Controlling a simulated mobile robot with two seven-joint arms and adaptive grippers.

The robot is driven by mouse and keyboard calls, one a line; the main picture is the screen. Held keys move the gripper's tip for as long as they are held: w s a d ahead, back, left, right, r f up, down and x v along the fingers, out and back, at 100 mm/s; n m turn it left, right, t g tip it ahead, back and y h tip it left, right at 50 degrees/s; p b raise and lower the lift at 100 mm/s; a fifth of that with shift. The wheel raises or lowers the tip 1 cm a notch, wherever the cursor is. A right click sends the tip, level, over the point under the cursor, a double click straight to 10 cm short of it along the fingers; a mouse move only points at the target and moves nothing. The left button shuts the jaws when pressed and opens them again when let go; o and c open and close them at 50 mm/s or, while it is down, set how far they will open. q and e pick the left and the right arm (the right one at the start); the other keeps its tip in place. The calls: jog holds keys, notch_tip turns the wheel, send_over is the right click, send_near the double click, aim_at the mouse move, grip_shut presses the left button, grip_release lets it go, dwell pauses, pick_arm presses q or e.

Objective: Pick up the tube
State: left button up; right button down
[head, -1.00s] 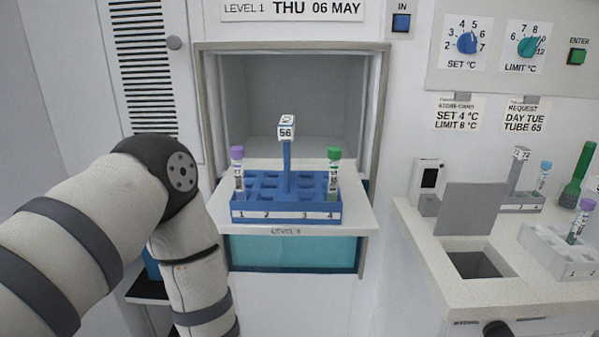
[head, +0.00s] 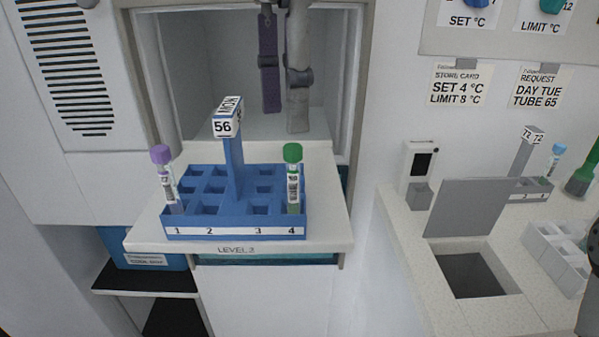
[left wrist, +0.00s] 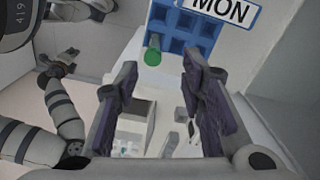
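A blue rack (head: 235,231) stands on the white shelf of the hatch, with a post and a sign (head: 223,127) reading 56. A green-capped tube (head: 293,182) stands upright at slot 4, front right. A purple-capped tube (head: 166,180) stands slightly tilted at slot 1, front left. My left gripper (head: 284,118) hangs fingers down in the hatch opening, above and behind the rack, empty. In the left wrist view its two purple-padded fingers (left wrist: 160,72) are spread apart. The green cap (left wrist: 152,52) shows beyond them, beside the rack (left wrist: 183,22).
The hatch frame (head: 354,100) surrounds the opening. On the right, a counter (head: 400,262) has a square hole with a raised grey lid (head: 470,207), a small rack (head: 530,190) and a white tube block (head: 557,255). Cards (head: 540,88) read DAY TUE, TUBE 65.

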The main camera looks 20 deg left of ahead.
aim_at(293, 159)
pick_arm(q)
jog(key=f, duration=0.5)
jog(key=s+f, duration=0.1)
jog(key=f, duration=0.2)
jog(key=shift+d+f, duration=0.2)
jog(key=shift+f, duration=0.1)
jog(key=shift+w+f, duration=0.15)
jog(key=shift+f, duration=0.05)
grip_shut()
